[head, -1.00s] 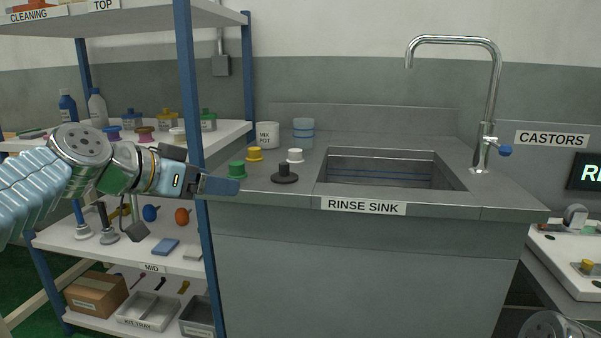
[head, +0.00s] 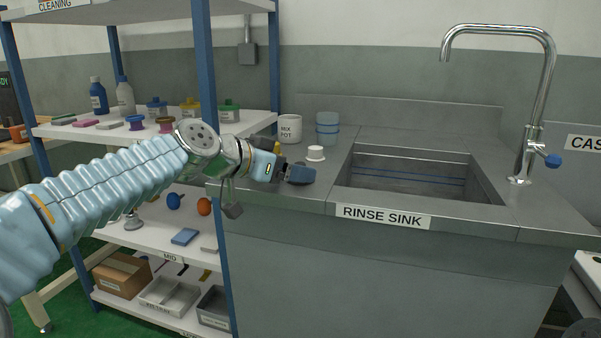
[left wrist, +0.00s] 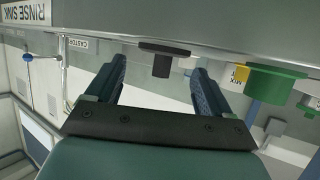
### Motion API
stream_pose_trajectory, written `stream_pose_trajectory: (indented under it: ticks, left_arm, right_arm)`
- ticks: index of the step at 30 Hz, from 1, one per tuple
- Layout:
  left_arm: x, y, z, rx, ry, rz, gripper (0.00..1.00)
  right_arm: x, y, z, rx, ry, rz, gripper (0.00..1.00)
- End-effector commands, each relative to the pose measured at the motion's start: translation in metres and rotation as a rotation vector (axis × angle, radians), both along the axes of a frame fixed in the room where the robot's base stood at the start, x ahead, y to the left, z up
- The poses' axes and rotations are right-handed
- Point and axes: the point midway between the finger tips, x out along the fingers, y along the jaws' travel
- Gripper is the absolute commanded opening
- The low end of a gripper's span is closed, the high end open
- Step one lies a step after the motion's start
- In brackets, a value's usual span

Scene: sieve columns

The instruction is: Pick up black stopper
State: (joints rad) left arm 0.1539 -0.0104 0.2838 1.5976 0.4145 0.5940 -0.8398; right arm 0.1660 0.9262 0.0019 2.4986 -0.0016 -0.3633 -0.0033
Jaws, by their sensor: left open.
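The black stopper (left wrist: 163,62) shows in the left wrist view, which is upside down, with its wide flange on the grey counter. It appears between the two fingers of my left gripper (left wrist: 159,70), which is open; nothing is held. My right gripper is not in view.
A white stopper (head: 316,153) stands just behind my left gripper. The sink basin (head: 415,178) opens to the right. A blue shelf post (head: 207,100) stands close by my left arm.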

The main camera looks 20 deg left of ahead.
Motion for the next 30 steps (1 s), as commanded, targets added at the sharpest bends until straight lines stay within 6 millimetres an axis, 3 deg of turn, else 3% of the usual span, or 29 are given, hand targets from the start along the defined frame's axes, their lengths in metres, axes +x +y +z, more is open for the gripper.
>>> stream_pose_trajectory:
  ticks: [6,15,26,30]
  left_arm:
    - [0.030,-0.016,-0.006,0.000,0.002,-0.002,0.81]
    - [0.035,-0.019,-0.010,-0.001,0.000,0.000,0.81]
    - [0.035,-0.019,-0.011,0.000,0.001,0.000,0.28]
    - [0.035,-0.019,-0.011,0.000,0.001,0.000,0.27]
  right_arm:
    - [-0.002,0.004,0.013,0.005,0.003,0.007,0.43]
    - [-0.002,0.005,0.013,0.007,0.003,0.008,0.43]
    - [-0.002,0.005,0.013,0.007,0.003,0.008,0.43]
    - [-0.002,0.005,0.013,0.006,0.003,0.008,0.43]
